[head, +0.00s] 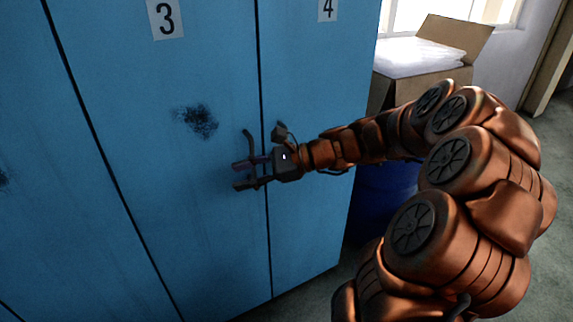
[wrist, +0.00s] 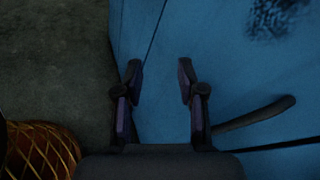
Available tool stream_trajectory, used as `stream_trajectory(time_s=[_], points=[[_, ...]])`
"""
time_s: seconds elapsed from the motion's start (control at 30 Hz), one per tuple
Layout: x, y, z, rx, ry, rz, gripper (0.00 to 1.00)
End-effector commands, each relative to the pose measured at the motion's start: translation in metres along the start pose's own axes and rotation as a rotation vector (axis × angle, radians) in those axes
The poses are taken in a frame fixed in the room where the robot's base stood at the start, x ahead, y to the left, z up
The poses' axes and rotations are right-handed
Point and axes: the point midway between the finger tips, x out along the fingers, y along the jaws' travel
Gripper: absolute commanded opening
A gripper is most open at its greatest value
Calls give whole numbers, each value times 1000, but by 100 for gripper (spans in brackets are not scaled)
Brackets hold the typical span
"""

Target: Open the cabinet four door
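The blue cabinet four door (head: 318,75) is in the head view, right of the dark seam, with a "4" label (head: 327,9) at its top. It looks closed, flush with the door marked 3. My gripper (head: 238,177) is at the seam, its fingers pointing left across it in front of door three. In the wrist view my gripper (wrist: 160,72) is open, with nothing between its fingertips. A dark bar handle (head: 248,142) rises just above the fingers; it also shows in the wrist view (wrist: 262,113), beside the right finger, outside the gap. Its base is hidden.
Door three (head: 150,110) has a dark smudge (head: 197,121). Right of the cabinet stand an open cardboard box (head: 440,55) and a blue barrel (head: 383,198), partly behind my arm. Grey floor (wrist: 55,70) shows at left in the wrist view.

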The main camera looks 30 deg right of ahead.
Motion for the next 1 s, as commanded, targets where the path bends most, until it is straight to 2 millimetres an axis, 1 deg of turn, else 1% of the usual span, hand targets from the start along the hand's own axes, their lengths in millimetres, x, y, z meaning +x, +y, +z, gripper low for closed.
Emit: stream_trajectory(time_s=[0.03, 0.07, 0.1, 0.17, 0.2, 0.3, 0.4, 0.43, 0.5, 0.57, 0.67, 1.0], points=[[-17, -18, -31, 78, -29, -96, 39], [-27, -28, -43, 123, -46, -145, 39], [-42, -41, -57, 177, -70, -209, 39], [-66, -58, -78, 249, -105, -299, 39], [-80, -66, -91, 291, -125, -349, 39], [-113, -82, -115, 370, -169, -456, 39], [-134, -90, -131, 417, -196, -520, 39], [-138, -91, -134, 426, -202, -530, 39], [-142, -94, -137, 439, -210, -546, 39], [-141, -97, -137, 442, -213, -551, 39], [-132, -102, -136, 442, -212, -549, 39], [-93, -126, -131, 439, -212, -546, 39]])
